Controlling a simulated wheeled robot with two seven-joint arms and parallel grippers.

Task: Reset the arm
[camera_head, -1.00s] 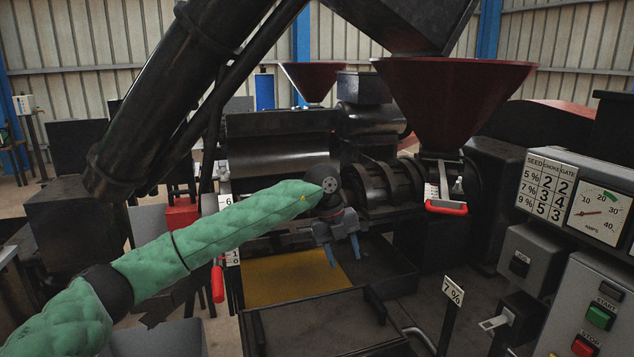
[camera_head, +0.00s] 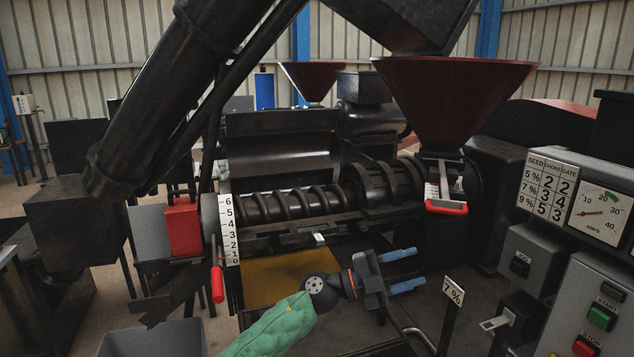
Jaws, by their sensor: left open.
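My left gripper (camera_head: 405,270) is in the lower middle of the head view, at the end of my green-sleeved left arm (camera_head: 275,328). Its two blue fingers point right and stand apart, with nothing between them. It is in front of the screw press (camera_head: 290,207), to the right of the yellow tray surface (camera_head: 280,278), and appears clear of the machine. The red choke handle (camera_head: 217,280) hangs at the left beside a numbered scale (camera_head: 230,230). The red gate handle (camera_head: 446,207) is below the dark red hopper (camera_head: 450,100). My right gripper is not in view.
A control panel (camera_head: 570,315) with green and red buttons stands at the right, below a settings chart (camera_head: 548,188) and an amps gauge (camera_head: 601,214). A "7 %" sign (camera_head: 453,291) stands right of my gripper. A red can (camera_head: 183,228) sits at the left.

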